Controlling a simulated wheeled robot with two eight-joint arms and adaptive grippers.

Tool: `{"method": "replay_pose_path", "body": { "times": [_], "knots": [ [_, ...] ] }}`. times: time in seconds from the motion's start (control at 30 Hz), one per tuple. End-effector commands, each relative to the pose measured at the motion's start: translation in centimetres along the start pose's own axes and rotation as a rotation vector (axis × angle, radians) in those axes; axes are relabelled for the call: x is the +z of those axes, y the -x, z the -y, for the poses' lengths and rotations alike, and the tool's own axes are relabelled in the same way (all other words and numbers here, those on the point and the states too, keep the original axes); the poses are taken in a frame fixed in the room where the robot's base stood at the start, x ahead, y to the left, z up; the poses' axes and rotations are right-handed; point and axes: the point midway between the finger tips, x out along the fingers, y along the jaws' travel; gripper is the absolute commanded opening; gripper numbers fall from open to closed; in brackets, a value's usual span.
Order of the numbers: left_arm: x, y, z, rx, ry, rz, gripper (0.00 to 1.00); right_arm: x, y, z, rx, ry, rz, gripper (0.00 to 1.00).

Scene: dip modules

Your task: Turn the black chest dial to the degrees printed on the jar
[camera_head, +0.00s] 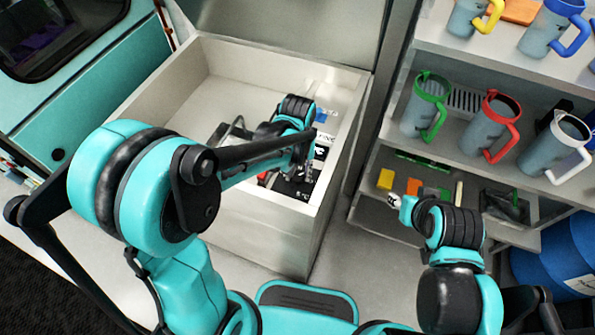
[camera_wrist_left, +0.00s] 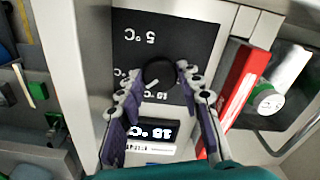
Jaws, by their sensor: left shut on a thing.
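The chest (camera_head: 265,240) stands open at the centre of the head view. The black dial (camera_wrist_left: 158,74) sits on a black panel (camera_wrist_left: 198,40) in the left wrist view. The panel has an upside-down 5 °C mark and smaller marks near the dial. A white line on the dial points to the lower left. My left gripper (camera_wrist_left: 157,80) has a finger on each side of the dial and is shut on it. A lit display (camera_wrist_left: 152,132) sits below the dial, its digits upside down. My right gripper (camera_head: 402,205) is by the right-hand shelf; its jaws are unclear. I cannot identify the jar.
A red box (camera_wrist_left: 243,85) and a white cylinder with a green end (camera_wrist_left: 270,98) lie beside the panel. Several mugs, such as one with a red handle (camera_head: 488,127), stand on the shelves. A blue barrel (camera_head: 560,255) stands at the lower right. The chest walls surround my left gripper.

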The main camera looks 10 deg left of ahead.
Motion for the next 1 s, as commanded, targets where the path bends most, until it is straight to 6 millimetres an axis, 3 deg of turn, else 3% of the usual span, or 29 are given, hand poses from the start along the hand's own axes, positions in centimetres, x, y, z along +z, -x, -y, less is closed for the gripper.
{"method": "replay_pose_path", "body": {
  "times": [1.0],
  "knots": [
    [-0.06, 0.05, 0.00, -0.001, -0.962, -0.001, 0.06, -0.25, 0.35, 0.00, 0.000, 0.000, 0.000, 0.40]
  ]
}}
